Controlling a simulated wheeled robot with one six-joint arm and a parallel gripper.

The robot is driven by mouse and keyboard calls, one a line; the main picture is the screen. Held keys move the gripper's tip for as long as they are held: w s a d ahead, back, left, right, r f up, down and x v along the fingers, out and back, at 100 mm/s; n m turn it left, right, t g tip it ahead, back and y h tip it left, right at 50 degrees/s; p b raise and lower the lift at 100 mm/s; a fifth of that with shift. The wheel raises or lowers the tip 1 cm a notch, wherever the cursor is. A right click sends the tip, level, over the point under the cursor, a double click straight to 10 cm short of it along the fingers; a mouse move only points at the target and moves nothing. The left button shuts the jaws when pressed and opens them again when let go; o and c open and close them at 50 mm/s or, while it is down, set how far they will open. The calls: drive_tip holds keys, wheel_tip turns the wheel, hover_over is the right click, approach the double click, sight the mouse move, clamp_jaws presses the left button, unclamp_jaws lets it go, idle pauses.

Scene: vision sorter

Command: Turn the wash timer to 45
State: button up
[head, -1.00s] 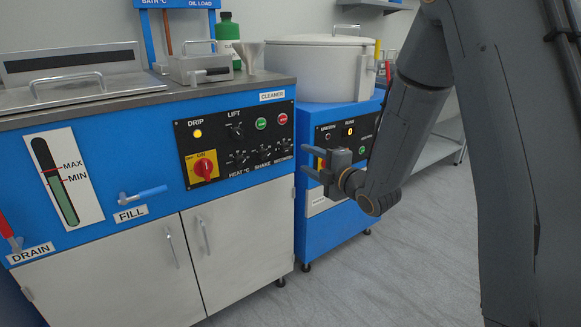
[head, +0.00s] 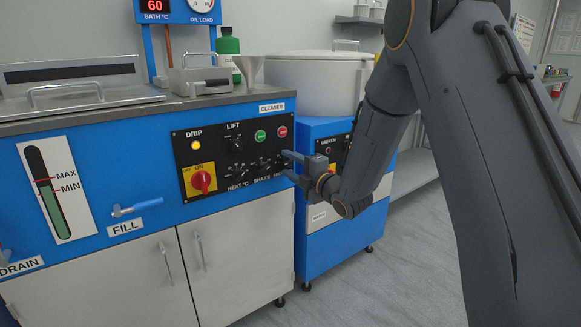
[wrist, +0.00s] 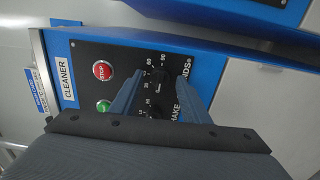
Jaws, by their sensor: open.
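The timer knob (wrist: 158,82) is a small black dial on the cleaner's black control panel (wrist: 88,58). In the wrist view its scale shows numbers such as 60 and 90, and a label ending in "NDS" is beside it. I cannot clearly read its pointer setting. My gripper (wrist: 160,78) is open, with one blue-grey finger on each side of the knob; I cannot tell whether they touch it. In the head view my gripper (head: 287,164) is at the panel's right end, covering much of this knob.
A red stop button (wrist: 103,71) and green button (wrist: 104,106) are close to the fingers. The shake knob (head: 262,163), heat knob (head: 237,170) and red-yellow switch (head: 201,181) lie to the left. A blue cabinet with a white drum (head: 318,86) stands at right.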

drive_tip(key=c, duration=1)
drive_tip(key=shift+m+p, duration=0.3)
drive_tip(key=shift+m, duration=0.1)
drive_tip(key=m+p, duration=0.2)
drive_tip(key=m, duration=0.1)
drive_tip(key=shift+r+m, duration=0.1)
drive_tip(key=shift+m, duration=0.2)
drive_tip(key=m+p, duration=0.2)
drive_tip(key=m, duration=0.2)
drive_tip(key=shift+d+m+p, duration=0.1)
drive_tip(key=shift+m+p, duration=0.2)
drive_tip(key=shift+p, duration=0.05)
drive_tip(key=m+p, duration=0.2)
drive_tip(key=m, duration=0.2)
drive_tip(key=shift+r+m, duration=0.1)
drive_tip(key=shift+m, duration=0.2)
drive_tip(key=shift+d+m+p, duration=0.1)
drive_tip(key=shift+m+p, duration=1.15)
drive_tip(key=shift+m, duration=0.85)
drive_tip(key=shift+w, duration=0.1)
